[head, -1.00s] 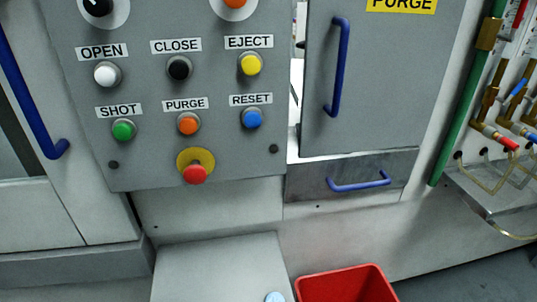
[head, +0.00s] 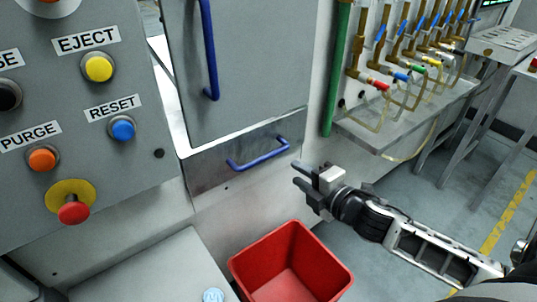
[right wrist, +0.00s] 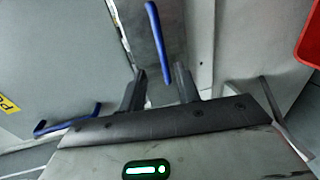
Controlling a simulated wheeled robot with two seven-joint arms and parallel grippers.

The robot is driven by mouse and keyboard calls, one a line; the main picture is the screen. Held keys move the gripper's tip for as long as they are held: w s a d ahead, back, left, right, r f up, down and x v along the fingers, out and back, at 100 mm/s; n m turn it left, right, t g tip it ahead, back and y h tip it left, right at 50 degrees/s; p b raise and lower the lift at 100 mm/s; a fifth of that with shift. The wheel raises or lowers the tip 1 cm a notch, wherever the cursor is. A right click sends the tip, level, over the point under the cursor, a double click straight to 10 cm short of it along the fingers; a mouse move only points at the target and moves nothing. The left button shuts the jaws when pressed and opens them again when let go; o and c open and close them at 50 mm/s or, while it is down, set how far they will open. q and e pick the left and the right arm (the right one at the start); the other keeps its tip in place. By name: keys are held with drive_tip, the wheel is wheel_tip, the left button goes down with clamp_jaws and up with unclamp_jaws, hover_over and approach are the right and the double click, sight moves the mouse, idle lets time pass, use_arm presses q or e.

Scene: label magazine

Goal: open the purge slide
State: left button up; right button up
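A steel drawer-like panel (head: 215,178) with a blue bar handle (head: 258,157) sits below a grey door (head: 245,75) that has its own blue upright handle (head: 211,50). The drawer panel looks closed. My right gripper (head: 298,175) is open and empty, just right of and slightly below the drawer handle in the head view, seemingly apart from it. In the right wrist view the drawer handle (right wrist: 158,45) lines up with the gap between my right gripper's fingertips (right wrist: 159,80). The distance to it is hard to tell. My left gripper is not in view.
A red bin (head: 290,265) stands on the floor below the drawer. A button panel (head: 130,150) is at left. A green pipe (head: 335,80) and hoses with a grey shelf (head: 400,125) are at right. A grey ledge (head: 150,270) juts out at lower left.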

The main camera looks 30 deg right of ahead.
sight(270, 157)
drive_tip(key=x, duration=1.3)
clamp_jaws()
